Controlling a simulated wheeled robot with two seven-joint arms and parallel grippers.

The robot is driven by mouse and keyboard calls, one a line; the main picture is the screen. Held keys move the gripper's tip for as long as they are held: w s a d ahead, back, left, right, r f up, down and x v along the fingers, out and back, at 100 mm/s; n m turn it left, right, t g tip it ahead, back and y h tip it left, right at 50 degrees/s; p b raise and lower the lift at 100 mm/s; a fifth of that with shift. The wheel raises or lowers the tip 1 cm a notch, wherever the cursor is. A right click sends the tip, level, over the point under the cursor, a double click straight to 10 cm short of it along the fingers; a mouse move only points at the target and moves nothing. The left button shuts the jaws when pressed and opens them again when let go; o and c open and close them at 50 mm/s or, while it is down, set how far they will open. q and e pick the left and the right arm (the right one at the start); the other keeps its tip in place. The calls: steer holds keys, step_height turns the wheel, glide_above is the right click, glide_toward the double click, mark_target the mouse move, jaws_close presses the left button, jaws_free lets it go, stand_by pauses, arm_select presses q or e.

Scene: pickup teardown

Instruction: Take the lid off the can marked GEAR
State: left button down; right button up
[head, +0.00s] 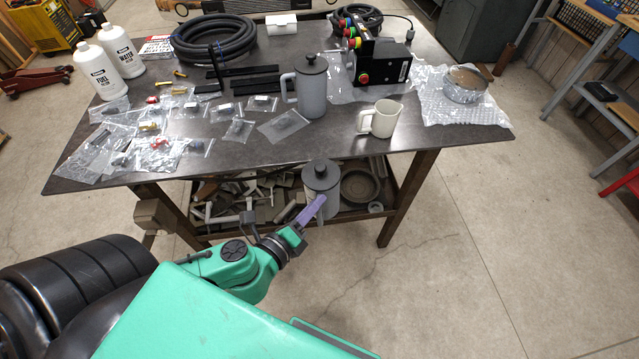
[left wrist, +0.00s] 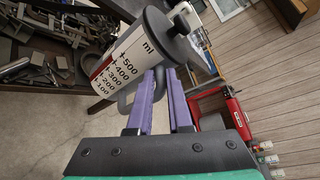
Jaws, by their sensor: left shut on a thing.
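A grey can (head: 318,204) with a dark knobbed lid (head: 321,176) hangs in the air before the table's front edge. My left gripper (head: 316,206) has its purple fingers shut on this can's handle. In the left wrist view the held can (left wrist: 128,58) is tilted and shows an ml scale; its dark lid (left wrist: 172,40) is on. A second grey can (head: 311,95) with a dark lid (head: 311,64) stands upright on the table. I cannot read GEAR on either can. My right gripper is not in view.
The dark table (head: 230,172) also holds a cream jug (head: 383,120), two white bottles (head: 121,52), a black box with buttons (head: 383,62), black hose (head: 214,38), bagged small parts and a metal tin (head: 463,88) on bubble wrap. Scrap fills the shelf below. Bare tabletop lies beside the jug.

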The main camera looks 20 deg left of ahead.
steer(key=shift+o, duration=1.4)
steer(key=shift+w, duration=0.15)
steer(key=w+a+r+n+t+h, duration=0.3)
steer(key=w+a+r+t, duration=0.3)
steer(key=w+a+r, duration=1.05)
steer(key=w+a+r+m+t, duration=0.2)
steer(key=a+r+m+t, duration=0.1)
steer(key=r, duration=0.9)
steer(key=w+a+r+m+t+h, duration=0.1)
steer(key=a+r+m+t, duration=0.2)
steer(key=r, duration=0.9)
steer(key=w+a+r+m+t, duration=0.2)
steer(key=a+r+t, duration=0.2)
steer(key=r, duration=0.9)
arm_select(q)
steer(key=d+r+m+g+h, duration=0.5)
steer(key=d+m+g+h, duration=0.6)
steer(key=m+g+h, duration=0.2)
steer(key=shift+w+m+g, duration=0.3)
steer(key=shift+m+g, duration=0.4)
steer(key=shift+m, duration=0.5)
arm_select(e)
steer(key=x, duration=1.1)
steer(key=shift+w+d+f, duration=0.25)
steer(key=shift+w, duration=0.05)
arm_select(q)
steer(key=shift+d+r, duration=0.1)
